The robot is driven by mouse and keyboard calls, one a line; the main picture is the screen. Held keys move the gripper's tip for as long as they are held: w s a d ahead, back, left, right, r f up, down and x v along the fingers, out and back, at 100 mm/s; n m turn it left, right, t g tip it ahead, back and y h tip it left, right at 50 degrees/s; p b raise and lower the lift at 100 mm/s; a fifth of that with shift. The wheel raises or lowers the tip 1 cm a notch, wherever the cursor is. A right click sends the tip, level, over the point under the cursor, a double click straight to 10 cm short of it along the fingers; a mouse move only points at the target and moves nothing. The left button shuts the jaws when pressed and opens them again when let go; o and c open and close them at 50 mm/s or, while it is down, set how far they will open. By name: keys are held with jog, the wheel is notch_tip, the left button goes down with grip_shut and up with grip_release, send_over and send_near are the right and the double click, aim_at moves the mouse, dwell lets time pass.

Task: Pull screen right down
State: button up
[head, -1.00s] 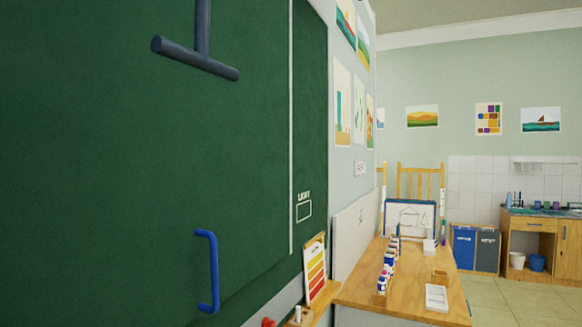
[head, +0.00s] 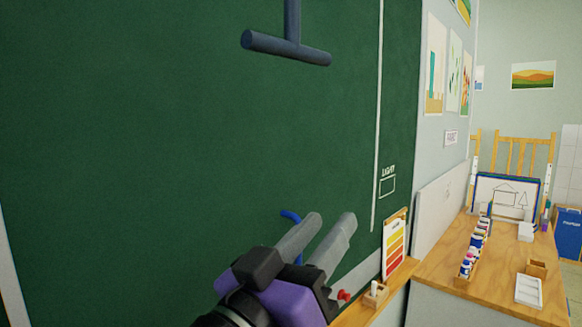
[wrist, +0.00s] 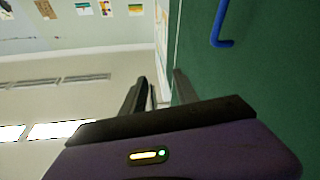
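A dark blue-grey T-shaped pull bar (head: 285,48) hangs at the top of the head view in front of the green board (head: 150,150). Its stem runs up out of the picture, and the screen itself is not in view. My gripper (head: 332,219) is at the bottom centre, below and apart from the bar, with its two grey fingers spread and nothing between them. The fingers also show in the wrist view (wrist: 160,84), where the pull bar does not appear.
A blue handle (head: 290,216) on the board is partly hidden behind my fingers; it also shows in the wrist view (wrist: 220,28). A ledge holds a colour chart (head: 395,246) and a red knob (head: 343,295). A wooden table (head: 480,285) with paints stands at right.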

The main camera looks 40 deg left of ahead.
aim_at(287, 51)
jog(key=s+r+m+g, duration=0.1)
jog(key=s+r+m, duration=0.1)
jog(key=s+r, duration=0.2)
jog(key=s+a+r+m+g+h+p, duration=0.1)
jog(key=s+r, duration=0.3)
jog(key=r, duration=0.5)
jog(key=s+r+m+g+h+p, duration=0.1)
jog(key=s+r+m, duration=0.2)
jog(key=r, duration=0.3)
jog(key=shift+s+a+r+g, duration=0.15)
jog(key=shift+s+a+r, duration=0.05)
jog(key=shift+s, duration=0.25)
jog(key=shift+s+a+r+g, duration=0.15)
jog(key=shift+s, duration=0.3)
jog(key=shift+w+d+r+h, duration=0.1)
jog(key=shift+w+r+h, duration=0.05)
jog(key=shift+w+h, duration=0.25)
jog(key=w+p, duration=0.1)
jog(key=w, duration=0.2)
jog(key=w+p, duration=0.1)
jog(key=w, duration=0.2)
jog(key=shift+w+d+p, duration=0.2)
jog(key=shift+w+p, duration=0.15)
jog(key=shift+w, duration=0.05)
grip_shut()
